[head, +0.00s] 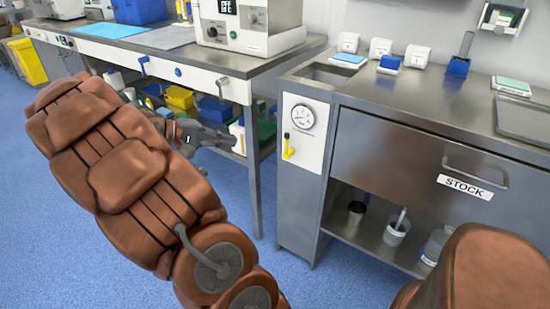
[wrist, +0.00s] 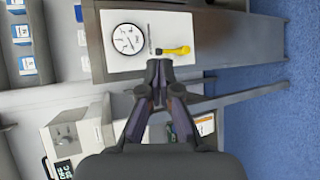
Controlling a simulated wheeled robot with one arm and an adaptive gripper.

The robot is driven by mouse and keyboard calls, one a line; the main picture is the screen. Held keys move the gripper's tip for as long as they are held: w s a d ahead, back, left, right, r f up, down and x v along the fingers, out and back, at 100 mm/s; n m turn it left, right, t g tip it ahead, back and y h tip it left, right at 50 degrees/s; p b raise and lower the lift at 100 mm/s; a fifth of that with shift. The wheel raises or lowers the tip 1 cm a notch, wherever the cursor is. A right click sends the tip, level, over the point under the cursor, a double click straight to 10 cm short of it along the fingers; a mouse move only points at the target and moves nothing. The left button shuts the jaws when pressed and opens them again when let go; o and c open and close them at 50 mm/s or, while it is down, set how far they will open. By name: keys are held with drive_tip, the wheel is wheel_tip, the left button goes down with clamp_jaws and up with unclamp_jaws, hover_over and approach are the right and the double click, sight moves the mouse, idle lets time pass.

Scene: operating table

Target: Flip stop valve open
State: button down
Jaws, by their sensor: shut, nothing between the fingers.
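The yellow stop valve lever (head: 288,149) is on the white panel (head: 304,121) at the left end of the steel cabinet, below a round gauge (head: 302,117). The handle hangs about straight down in the head view. In the wrist view the lever (wrist: 178,50) lies sideways, just beyond the fingertips and slightly to the right. My gripper (head: 238,142) is left of the panel, partly hidden by my arm. In the wrist view my gripper (wrist: 159,70) has its fingers together and empty, with a visible gap to the lever.
A drawer labelled STOCK (head: 465,187) and an open shelf with containers are right of the panel. A bench (head: 200,67) with a white device (head: 248,22) stands to the left, with bins beneath. The blue floor (head: 225,260) in front of the cabinet is clear.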

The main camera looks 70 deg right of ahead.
drive_tip(key=w+d+f+m+g+h+b, duration=0.1)
drive_tip(key=w+d+f+g+h+b, duration=0.2)
drive_tip(key=w+d+f+b, duration=0.2)
drive_tip(key=d+f+b, duration=0.3)
drive_tip(key=d+f, duration=0.2)
drive_tip(key=d, duration=0.1)
drive_tip(key=shift+w+m, duration=0.15)
drive_tip(key=shift+m, duration=0.25)
drive_tip(key=shift+d+f+b, duration=0.1)
drive_tip(key=shift+f+b, duration=0.05)
drive_tip(key=shift+b, duration=0.15)
drive_tip(key=s+a+b+x, duration=0.2)
drive_tip(key=b+x, duration=0.2)
drive_tip(key=x, duration=0.9)
drive_tip(key=shift+b, duration=0.3)
drive_tip(key=shift+a, duration=0.1)
